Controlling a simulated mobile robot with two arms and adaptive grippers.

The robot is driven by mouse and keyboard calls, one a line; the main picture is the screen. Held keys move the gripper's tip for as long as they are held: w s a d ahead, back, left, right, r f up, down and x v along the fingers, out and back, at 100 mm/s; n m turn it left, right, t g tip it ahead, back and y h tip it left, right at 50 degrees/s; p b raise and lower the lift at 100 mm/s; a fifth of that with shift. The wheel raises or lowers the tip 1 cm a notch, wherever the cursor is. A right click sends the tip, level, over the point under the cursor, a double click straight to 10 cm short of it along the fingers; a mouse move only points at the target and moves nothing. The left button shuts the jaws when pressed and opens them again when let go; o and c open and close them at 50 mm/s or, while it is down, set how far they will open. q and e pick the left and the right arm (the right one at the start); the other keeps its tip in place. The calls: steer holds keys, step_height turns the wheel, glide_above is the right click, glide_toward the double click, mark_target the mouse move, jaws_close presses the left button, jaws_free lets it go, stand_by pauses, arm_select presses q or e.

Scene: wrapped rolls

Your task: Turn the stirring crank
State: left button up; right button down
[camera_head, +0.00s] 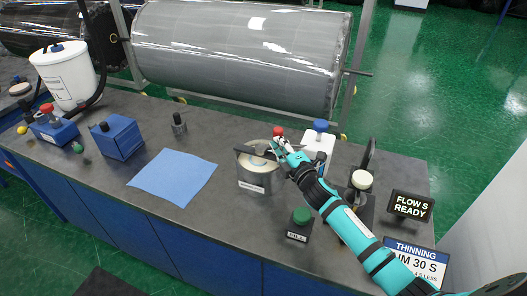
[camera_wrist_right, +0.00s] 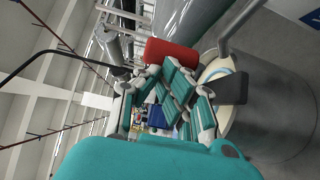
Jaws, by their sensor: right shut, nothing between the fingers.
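The stirring pot (camera_head: 254,180) is a pale metal can with a white label, standing on the dark bench. A dark crank bar (camera_head: 245,150) lies across its top, and a red knob (camera_head: 278,132) stands at the pot's right side. My right gripper (camera_head: 282,146) is shut and empty, its fingertips right by the red knob. In the right wrist view the red knob (camera_wrist_right: 172,53) is just beyond the fingers (camera_wrist_right: 165,82), and the pot (camera_wrist_right: 275,115) is at the right. I cannot tell whether the fingers touch the knob. My left gripper is out of view.
A white bottle with a blue cap (camera_head: 319,142) stands close behind my right gripper. A green button box (camera_head: 300,224) and a cream-topped device (camera_head: 361,181) are near my right arm. A blue sheet (camera_head: 173,176) lies left of the pot. A large wrapped roll (camera_head: 240,55) is behind the bench.

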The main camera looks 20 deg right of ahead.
mark_target(282, 136)
steer(key=n+y, duration=0.1)
steer(key=y, duration=0.1)
steer(key=d+n+y, duration=0.1)
steer(key=y, duration=0.1)
steer(key=shift+w+d+n+g, duration=0.1)
steer(key=shift+w+n+g, duration=0.2)
steer(key=shift+g, duration=0.1)
steer(key=shift+w+d+b, duration=0.3)
steer(key=shift+w+b, duration=0.15)
steer(key=shift+w, duration=0.2)
steer(key=shift+w+d+b, duration=0.25)
steer(key=shift+w+b, duration=0.15)
steer(key=shift+w, duration=0.55)
steer(key=shift+w+b, duration=0.35)
steer(key=shift+s+d, duration=0.1)
